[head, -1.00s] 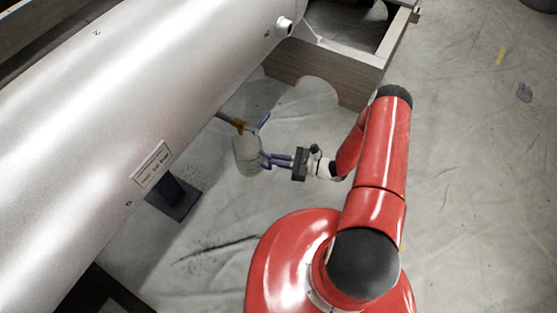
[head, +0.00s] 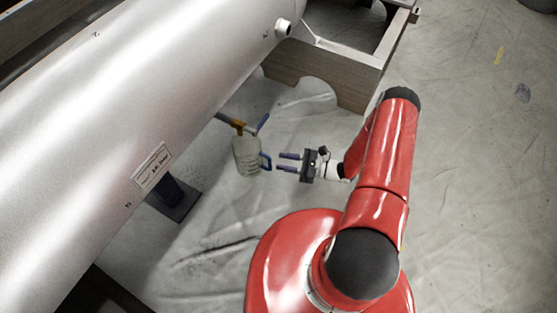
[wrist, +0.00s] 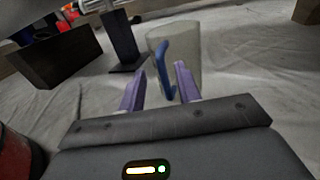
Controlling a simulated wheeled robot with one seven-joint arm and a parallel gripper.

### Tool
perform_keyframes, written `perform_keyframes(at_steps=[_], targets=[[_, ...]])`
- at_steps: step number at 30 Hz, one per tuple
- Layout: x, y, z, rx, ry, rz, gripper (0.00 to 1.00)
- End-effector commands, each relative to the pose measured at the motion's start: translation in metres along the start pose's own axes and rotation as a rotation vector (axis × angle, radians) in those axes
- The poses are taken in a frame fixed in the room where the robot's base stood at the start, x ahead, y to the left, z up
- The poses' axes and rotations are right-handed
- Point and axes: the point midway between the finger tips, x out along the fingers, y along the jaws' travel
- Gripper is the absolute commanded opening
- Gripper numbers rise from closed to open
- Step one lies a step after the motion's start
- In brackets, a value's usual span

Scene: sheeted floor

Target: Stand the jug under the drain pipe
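The jug (head: 246,156) is a pale, translucent vessel with a blue handle (head: 266,161) on its right side. It stands upright on the sheeted floor, with its top just below the end of the drain pipe (head: 229,119). The pipe has a yellow-brown fitting and a blue lever (head: 262,122). My gripper (head: 287,162) is open and empty, a short gap to the right of the handle. In the wrist view the jug (wrist: 184,50) stands ahead, with its blue handle (wrist: 163,68) seen between my two purple fingers. The jug's inside cannot be made out.
A large silver tank (head: 120,110) runs diagonally above, on a dark support foot (head: 172,200). A wooden frame (head: 322,68) with a curved cutout stands behind the jug.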

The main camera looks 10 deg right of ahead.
Motion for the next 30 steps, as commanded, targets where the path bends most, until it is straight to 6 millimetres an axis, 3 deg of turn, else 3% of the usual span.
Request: perform_keyframes(at_steps=[3,9,17,20,22,30], targets=[[-0.029,-0.001,0.000,-0.001,0.003,-0.005,0.34],[-0.068,-0.001,0.000,-0.001,0.001,-0.003,0.34],[-0.090,-0.002,0.005,-0.011,0.009,0.013,0.34],[-0.090,-0.008,0.026,-0.058,0.042,0.073,0.34],[-0.087,-0.013,0.051,-0.114,0.086,0.146,0.34],[-0.073,-0.010,0.169,-0.410,0.317,0.491,0.34]])
